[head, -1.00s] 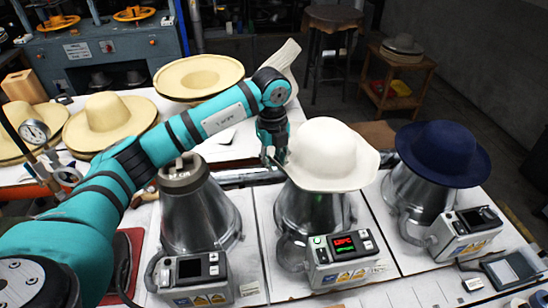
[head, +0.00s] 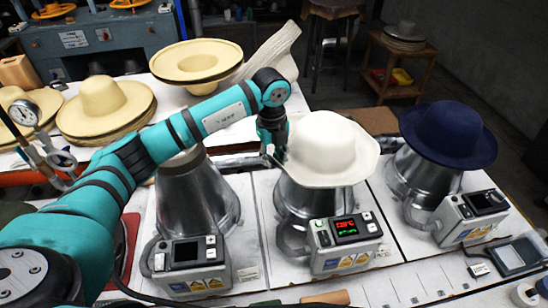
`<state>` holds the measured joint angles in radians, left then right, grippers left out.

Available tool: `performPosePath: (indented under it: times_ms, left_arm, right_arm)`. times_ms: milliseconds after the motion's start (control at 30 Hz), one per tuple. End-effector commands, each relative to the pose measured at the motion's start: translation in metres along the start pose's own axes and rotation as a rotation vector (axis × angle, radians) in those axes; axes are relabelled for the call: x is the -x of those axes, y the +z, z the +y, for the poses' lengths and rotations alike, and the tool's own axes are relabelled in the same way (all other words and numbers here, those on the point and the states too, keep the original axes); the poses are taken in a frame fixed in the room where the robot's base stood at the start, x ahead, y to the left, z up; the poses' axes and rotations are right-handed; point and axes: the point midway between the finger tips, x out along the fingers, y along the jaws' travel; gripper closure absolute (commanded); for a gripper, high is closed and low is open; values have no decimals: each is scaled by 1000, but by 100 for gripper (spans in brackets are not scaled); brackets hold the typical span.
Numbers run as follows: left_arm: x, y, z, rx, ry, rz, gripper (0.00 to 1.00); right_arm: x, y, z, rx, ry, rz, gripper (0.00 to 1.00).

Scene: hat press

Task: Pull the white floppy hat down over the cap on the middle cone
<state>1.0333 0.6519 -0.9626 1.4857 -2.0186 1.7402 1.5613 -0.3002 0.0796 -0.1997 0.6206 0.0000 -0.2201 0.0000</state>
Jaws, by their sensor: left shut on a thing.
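The white floppy hat (head: 333,148) sits over the top of the middle metal cone (head: 305,205), its wavy brim spread around. The cap on this cone is hidden under the hat. My left gripper (head: 272,155) points down at the left edge of the brim and is shut on it. The teal left arm comes in from the left across the left cone. My right gripper is not in view.
The left cone (head: 190,205) stands bare-sided under my arm. A navy hat (head: 448,133) sits on the right cone (head: 410,178). Control boxes, the middle one (head: 345,240) lit, stand in front. Straw hats (head: 103,105) lie on the table behind.

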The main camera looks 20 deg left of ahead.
Motion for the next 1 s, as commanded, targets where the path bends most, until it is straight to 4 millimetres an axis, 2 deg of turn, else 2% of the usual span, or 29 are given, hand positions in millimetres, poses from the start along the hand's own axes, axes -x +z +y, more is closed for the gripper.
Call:
performPosePath:
  times_ms: [1000]
  left_arm:
    - [9, 1, -1, 1, -1, -1, 100]
  right_arm:
    - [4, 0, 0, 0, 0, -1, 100]
